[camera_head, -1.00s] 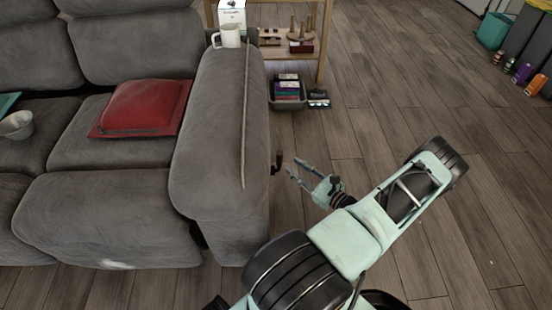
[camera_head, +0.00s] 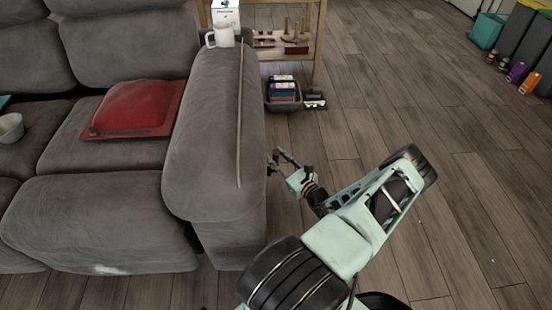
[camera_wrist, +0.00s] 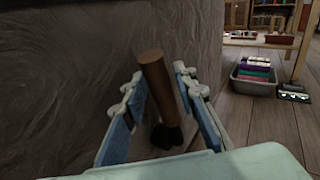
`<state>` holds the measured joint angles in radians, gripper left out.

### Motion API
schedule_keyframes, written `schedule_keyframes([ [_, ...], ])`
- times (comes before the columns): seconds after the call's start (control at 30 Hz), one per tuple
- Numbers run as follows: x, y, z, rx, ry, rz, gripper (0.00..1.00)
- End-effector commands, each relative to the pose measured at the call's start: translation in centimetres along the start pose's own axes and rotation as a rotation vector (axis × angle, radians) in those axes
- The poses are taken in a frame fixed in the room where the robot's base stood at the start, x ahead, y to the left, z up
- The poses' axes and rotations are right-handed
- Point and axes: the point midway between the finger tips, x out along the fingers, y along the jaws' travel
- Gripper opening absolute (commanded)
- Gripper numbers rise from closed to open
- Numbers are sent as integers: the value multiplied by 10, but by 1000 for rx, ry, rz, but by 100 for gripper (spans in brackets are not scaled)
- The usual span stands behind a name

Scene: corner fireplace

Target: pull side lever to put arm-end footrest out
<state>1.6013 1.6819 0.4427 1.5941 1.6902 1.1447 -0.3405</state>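The grey sofa (camera_head: 214,130) fills the left of the head view, with its arm end facing my gripper. The side lever (camera_wrist: 157,82), a brown wooden handle with a dark base, stands at the sofa's side in the wrist view. My gripper (camera_head: 275,157) is beside the sofa's arm end. In the wrist view its two open fingers (camera_wrist: 168,82) stand on either side of the lever, with gaps visible. In the head view the gripper mostly hides the lever. The arm-end footrest (camera_head: 100,222) lies folded down against the sofa front.
A white mug (camera_head: 221,37), a box (camera_head: 226,12) and a thin stick (camera_head: 239,120) rest on the sofa arm. A red cushion (camera_head: 133,106) lies on the seat. A grey bin (camera_head: 282,96) stands by a wooden shelf (camera_head: 318,45).

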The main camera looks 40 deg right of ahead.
Motion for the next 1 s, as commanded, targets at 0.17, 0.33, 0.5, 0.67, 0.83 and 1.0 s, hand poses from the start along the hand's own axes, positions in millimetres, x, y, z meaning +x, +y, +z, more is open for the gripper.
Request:
schedule_keyframes([
  [0.17,5,0,0,0,1,1,26],
  [0.33,5,0,0,0,1,1,26],
  [0.5,4,0,0,0,1,1,8],
  [0.67,4,0,0,0,1,1,0],
  [0.83,4,0,0,0,1,1,0],
  [1.0,5,-1,2,7,13,3,0],
])
